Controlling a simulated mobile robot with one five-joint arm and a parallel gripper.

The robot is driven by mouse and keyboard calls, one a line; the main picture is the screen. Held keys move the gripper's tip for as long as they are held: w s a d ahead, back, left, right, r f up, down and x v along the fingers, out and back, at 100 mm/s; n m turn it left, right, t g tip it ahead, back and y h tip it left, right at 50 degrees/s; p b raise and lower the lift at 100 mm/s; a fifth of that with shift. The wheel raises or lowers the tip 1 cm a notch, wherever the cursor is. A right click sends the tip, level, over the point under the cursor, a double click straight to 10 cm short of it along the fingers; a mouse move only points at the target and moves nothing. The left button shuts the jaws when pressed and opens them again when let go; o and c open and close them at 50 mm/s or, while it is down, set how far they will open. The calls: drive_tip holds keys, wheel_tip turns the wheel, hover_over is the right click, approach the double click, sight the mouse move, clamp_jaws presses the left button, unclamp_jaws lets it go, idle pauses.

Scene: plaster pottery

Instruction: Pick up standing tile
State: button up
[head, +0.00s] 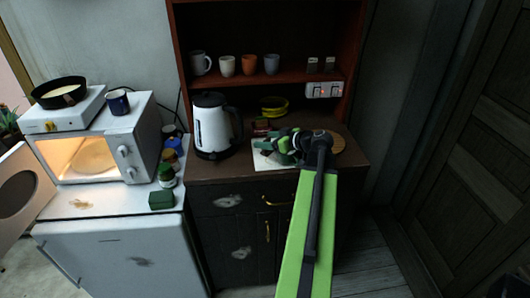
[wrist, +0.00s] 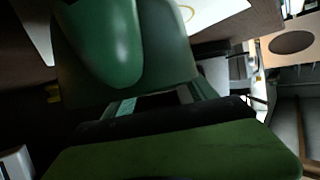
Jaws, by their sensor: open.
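My gripper (head: 272,142) is open over the counter, at the end of my green and black arm. A pale, flat, tile-like piece (head: 268,160) shows on the counter below and beside the gripper, partly covered by it. I cannot tell whether it stands, leans or lies flat. In the wrist view, the green fingers of my gripper (wrist: 140,45) fill much of the picture. A white surface with a yellow curved mark (wrist: 212,12) shows beyond them. I see nothing clearly held between the fingers.
A white kettle (head: 212,130) stands left of the gripper, with a yellow bowl (head: 273,105) behind. A round wooden board (head: 338,146) lies to the right. Shelf cups (head: 249,65) are above. The microwave (head: 95,150) has its door (head: 20,195) open.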

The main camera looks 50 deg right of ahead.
sight(270, 152)
clamp_jaws()
idle(0.4)
drive_tip(key=shift+r, duration=0.1)
drive_tip(key=s+d+r+p, duration=0.2)
drive_tip(key=s+r+p, duration=0.6)
drive_tip(key=s, duration=0.3)
drive_tip(key=shift+d+r+p, duration=0.2)
drive_tip(key=shift+p, duration=0.15)
idle(0.3)
